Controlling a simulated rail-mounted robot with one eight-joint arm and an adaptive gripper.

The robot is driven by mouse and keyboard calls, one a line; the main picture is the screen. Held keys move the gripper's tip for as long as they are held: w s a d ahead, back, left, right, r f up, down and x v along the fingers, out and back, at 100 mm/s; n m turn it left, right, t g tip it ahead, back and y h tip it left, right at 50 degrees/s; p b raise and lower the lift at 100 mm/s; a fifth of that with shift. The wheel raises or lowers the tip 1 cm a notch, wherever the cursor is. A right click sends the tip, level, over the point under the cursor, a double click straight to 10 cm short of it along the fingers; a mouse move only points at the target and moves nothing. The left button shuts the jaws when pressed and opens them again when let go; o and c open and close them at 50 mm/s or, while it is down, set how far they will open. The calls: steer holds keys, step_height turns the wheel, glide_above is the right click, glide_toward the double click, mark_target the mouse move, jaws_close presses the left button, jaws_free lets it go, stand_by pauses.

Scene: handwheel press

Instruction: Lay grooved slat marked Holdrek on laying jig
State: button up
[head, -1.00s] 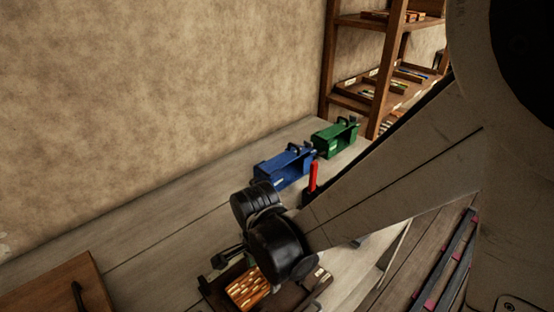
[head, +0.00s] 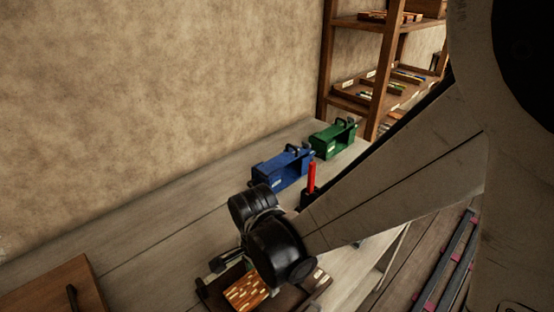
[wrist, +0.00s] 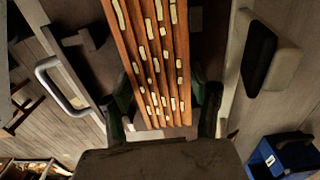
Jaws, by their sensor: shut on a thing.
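The slat (wrist: 150,60) is orange-brown wood with lengthwise grooves and several cream patches. In the wrist view it runs from the top edge down between the two dark green fingers of my gripper (wrist: 163,112), which is shut on it. The slat also shows in the head view (head: 245,292), at the bottom below my black wrist joint. A dark brown tray-like fixture (head: 312,291) with a pale label lies under and around it, possibly the laying jig. I cannot tell whether the slat touches it. No name on the slat is readable.
A blue box (head: 283,168) and a green box (head: 333,138) stand behind on the bench, with a red upright handle (head: 312,177) near them. A wooden board with a dark handle (head: 60,293) is at lower left. The bench between is clear. Shelves (head: 375,90) stand at the back right.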

steer(key=shift+s+f+b, duration=0.2)
steer(key=shift+f+b, duration=0.1)
steer(key=shift+b, duration=0.3)
stand_by(0.6)
steer(key=o, duration=1.8)
steer(key=shift+r, duration=0.15)
steer(key=shift+r+p, duration=2.3)
steer(key=shift+r, duration=1.15)
steer(key=shift+w+f, duration=0.1)
